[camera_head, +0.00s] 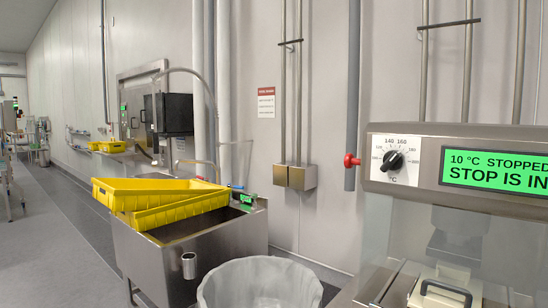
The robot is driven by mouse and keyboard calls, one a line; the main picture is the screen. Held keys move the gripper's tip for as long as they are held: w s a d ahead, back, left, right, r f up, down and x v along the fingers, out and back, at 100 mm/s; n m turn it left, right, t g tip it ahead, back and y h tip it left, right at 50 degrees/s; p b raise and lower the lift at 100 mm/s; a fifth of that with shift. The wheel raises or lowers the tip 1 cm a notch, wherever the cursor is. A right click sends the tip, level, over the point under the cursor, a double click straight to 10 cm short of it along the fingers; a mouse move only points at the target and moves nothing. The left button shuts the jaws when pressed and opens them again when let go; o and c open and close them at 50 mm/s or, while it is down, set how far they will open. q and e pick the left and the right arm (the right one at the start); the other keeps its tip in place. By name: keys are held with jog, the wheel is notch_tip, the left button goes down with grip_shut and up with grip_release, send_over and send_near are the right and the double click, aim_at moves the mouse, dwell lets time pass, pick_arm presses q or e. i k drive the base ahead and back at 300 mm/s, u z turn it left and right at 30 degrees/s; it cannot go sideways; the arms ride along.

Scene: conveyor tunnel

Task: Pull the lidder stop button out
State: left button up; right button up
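The lidder (455,150) stands at the right edge, cut off by the frame. Its green display (500,172) reads "10 °C STOPPED" and "STOP IS IN". A small red button (350,160) sticks out from the left side of its control head. A black temperature dial (392,161) is on the front of the head, left of the display. Neither of my grippers is in view, so nothing is seen touching the button.
A bin with a clear liner (262,285) stands left of the lidder. A steel sink (185,250) with yellow crates (150,190) on it is further left. A grey pipe (353,80) runs down the wall behind the button. Open floor (50,260) lies at left.

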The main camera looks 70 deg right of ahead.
aim_at(349, 160)
jog(key=i, duration=2.25)
jog(key=z, duration=4.05)
jog(key=i, duration=0.5)
